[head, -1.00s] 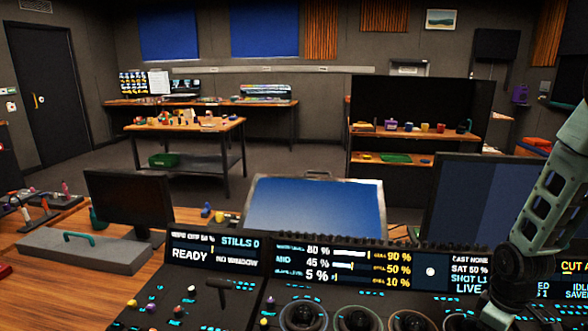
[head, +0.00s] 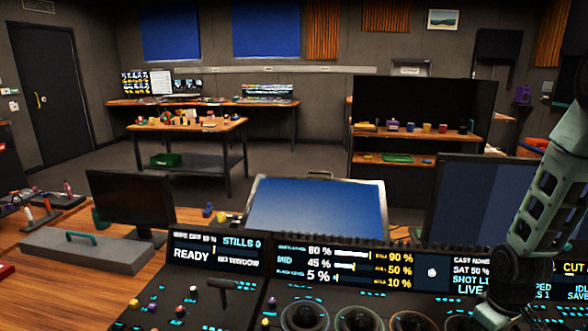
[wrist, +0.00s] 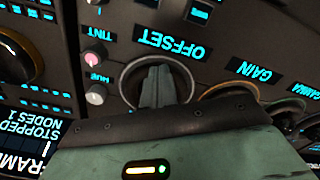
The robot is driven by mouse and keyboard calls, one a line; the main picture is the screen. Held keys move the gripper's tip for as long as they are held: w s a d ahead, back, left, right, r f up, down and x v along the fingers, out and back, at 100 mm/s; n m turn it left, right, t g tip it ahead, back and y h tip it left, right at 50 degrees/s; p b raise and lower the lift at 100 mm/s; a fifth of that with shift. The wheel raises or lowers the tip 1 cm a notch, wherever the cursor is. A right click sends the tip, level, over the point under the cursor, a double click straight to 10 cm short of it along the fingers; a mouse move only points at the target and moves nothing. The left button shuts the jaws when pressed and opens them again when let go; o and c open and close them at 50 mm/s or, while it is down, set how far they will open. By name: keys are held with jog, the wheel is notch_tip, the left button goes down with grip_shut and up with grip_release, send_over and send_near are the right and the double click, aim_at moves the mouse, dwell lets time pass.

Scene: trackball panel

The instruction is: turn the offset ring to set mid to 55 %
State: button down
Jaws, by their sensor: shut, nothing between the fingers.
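The offset ring (wrist: 127,88) is a grey ring under the upside-down label OFFSET in the wrist view. My gripper (wrist: 156,76) is shut and empty, with its fingertips over the inside of the ring. The near side of the ring is hidden behind the gripper body, and I cannot tell whether the fingers touch it. In the head view, the middle screen (head: 345,267) reads MID 45 %, with 80 % above it and 5 % below. My fingertips do not show clearly in the head view.
The gain ring (wrist: 213,92) is close beside the offset ring, with the gamma ring (wrist: 285,108) further right. Two small knobs, tint (wrist: 91,60) and hue (wrist: 96,93), stand on the other side. A black lever (head: 222,288) rises from the panel's left part.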

jog(key=shift+a+m, duration=0.4)
jog(key=shift+m, duration=0.6)
jog(key=shift+w+a+m+p, duration=0.1)
jog(key=shift+a+m+p, duration=0.2)
jog(key=shift+m, duration=0.7)
jog(key=shift+w, duration=0.1)
jog(key=shift+w+a+f+m, duration=0.15)
jog(key=shift+a+m, duration=0.2)
jog(key=shift+m, duration=0.65)
